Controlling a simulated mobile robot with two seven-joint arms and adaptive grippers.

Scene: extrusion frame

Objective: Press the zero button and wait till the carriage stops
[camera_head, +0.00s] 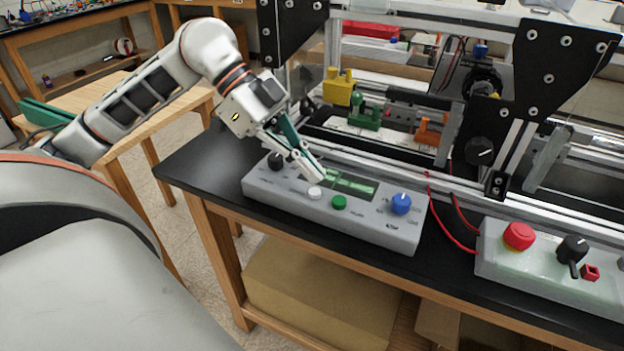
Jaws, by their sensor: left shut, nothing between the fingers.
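A grey control box (290,205) sits on the black bench top below the extrusion frame. On its face are a white button (314,193), a green button (339,202), a blue knob (401,203), a black knob (275,161) and a green display (352,185). The labels are too small to read. My left gripper (318,176) is shut and empty, its tips just above the white button and beside the display; I cannot tell if they touch the box. Coloured blocks, including a green one (364,114), stand inside the frame; which part is the carriage is unclear. My right gripper is not in view.
A second grey box (540,281) with a red button (519,236) and a black switch (572,250) stands at the right. Red cables (449,228) run between the boxes. Frame uprights and black plates rise behind the control box. A cardboard box (320,300) lies under the bench.

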